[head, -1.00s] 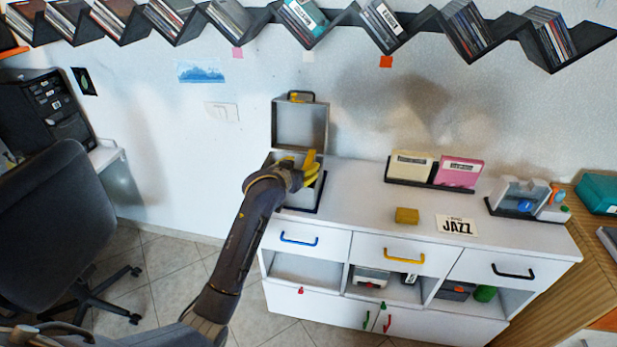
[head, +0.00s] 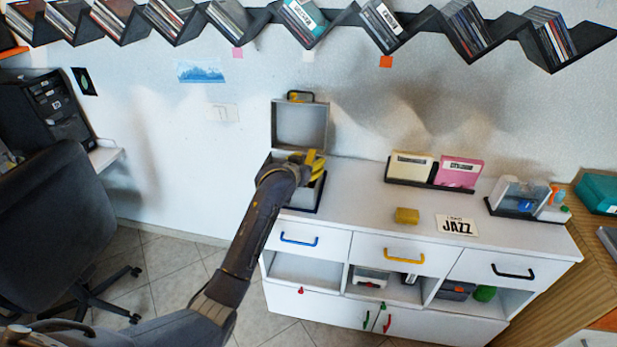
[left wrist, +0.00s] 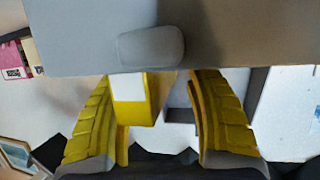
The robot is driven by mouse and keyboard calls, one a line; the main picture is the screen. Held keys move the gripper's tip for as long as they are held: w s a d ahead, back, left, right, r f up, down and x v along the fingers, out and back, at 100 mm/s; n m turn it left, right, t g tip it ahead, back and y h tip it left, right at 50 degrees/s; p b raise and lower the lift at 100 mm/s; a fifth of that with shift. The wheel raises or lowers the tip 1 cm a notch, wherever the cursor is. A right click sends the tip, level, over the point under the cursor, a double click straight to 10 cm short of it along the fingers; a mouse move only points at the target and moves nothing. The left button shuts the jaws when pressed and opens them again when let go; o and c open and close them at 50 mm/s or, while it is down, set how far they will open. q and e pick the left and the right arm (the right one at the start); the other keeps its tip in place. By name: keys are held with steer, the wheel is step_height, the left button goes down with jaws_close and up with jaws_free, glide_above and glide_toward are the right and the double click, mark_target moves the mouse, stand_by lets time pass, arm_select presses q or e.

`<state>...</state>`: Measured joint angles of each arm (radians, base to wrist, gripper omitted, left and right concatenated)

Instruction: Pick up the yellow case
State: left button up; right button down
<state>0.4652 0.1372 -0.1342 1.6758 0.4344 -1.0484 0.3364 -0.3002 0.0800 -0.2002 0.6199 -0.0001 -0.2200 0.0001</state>
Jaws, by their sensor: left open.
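A grey box (head: 300,124) with its lid standing open is at the left end of the white cabinet. My left gripper (head: 311,168) is at the box opening, its yellow fingers partly hidden by my arm. In the left wrist view my left gripper (left wrist: 160,92) is open, with one finger on each side of a yellow case (left wrist: 157,100) with a white label. The case is nearer the left finger in that picture; whether it touches is unclear. In the head view the case is hard to tell from the yellow fingers. My right gripper is not seen.
The white cabinet top (head: 350,190) is clear in the middle. A small yellow block (head: 406,215) and a JAZZ card (head: 456,225) lie there. Behind them a dark rack holds a cream case (head: 409,167) and a pink case (head: 459,172). A zigzag shelf hangs above.

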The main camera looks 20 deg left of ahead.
arm_select(q)
jaws_close()
stand_by(0.4)
stand_by(0.4)
